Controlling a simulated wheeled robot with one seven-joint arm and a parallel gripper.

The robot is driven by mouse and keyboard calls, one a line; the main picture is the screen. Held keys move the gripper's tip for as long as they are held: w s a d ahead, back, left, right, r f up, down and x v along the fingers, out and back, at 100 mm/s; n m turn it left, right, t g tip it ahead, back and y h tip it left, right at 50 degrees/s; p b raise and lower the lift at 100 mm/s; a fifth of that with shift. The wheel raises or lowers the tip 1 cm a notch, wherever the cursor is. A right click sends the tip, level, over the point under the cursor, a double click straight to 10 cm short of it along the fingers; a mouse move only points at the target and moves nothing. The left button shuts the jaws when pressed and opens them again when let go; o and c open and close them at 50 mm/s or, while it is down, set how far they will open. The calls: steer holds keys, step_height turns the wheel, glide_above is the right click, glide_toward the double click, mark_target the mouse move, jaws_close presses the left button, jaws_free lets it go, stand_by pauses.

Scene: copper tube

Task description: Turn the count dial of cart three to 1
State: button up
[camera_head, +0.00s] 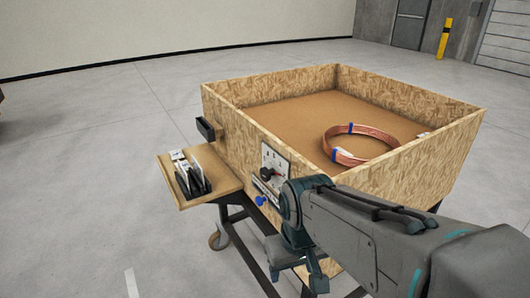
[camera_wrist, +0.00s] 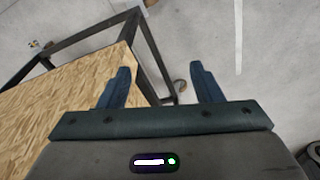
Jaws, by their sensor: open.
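The count dial (camera_head: 266,173) is a black knob on a white plate on the front wall of the wooden cart (camera_head: 370,196). Its scale marks are too small to read, and I cannot tell where it points. My gripper (camera_head: 297,276) hangs in front of the cart, below and to the right of the dial, apart from it. In the wrist view my gripper (camera_wrist: 160,68) is open, with nothing between its two blue fingers. The dial does not show in that view. I cannot tell the cart's number.
A copper coil (camera_head: 358,145) with blue ties lies in the cart's box. A side shelf (camera_head: 212,197) holds a black rack with cards. A black holder (camera_head: 206,129) and a blue knob (camera_head: 261,201) stick out from the cart.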

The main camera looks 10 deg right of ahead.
steer(key=w+r+n+g+h+p, duration=0.2)
steer(key=w+n+g+h+p, duration=0.1)
steer(key=w+n+h, duration=0.3)
steer(key=n+t+h+p, duration=0.65)
steer(key=n+h, duration=0.45)
steer(key=n, duration=0.5)
glide_toward(263, 174)
steer(key=p+x, duration=0.1)
steer(key=x, duration=0.8)
steer(key=shift+w+d+f, duration=0.1)
steer(key=c, duration=1)
